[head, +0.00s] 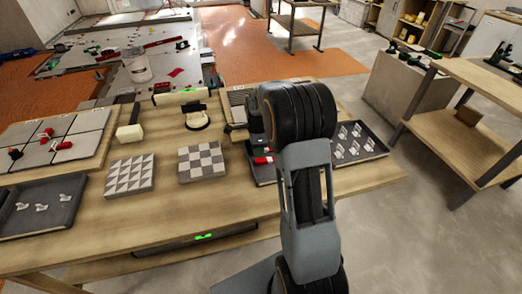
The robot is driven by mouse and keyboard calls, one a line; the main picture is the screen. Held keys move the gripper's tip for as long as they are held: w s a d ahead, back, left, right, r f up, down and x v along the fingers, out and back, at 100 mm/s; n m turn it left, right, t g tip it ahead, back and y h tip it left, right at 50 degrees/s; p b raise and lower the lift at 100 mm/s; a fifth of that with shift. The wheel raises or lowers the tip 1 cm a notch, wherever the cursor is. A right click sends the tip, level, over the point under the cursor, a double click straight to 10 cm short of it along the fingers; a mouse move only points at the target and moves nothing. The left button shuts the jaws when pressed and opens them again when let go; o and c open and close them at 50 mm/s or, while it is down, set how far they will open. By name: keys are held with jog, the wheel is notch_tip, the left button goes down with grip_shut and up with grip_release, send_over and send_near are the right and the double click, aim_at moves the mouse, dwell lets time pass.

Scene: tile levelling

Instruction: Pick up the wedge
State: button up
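A red wedge-like piece (263,160) shows just left of my arm, at the left part of a dark tray (372,162) on the workbench. My arm hides much of that tray and whatever lies behind it. Other small red pieces sit on the grey tile panel (22,148) at the left, one near its front middle (62,146) and one further back (47,132). My arm stands upright in front of the bench.
White clips (350,132) lie in the right part of the dark tray, and a few more in a left tray (18,222). Two patterned tile blocks (130,175) (202,161) lie mid-bench. A white bucket (138,68) stands on the floor tiles behind. A wooden shelf (480,75) is at right.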

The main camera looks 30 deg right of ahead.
jog(key=c, duration=0.6)
jog(key=shift+o, duration=0.2)
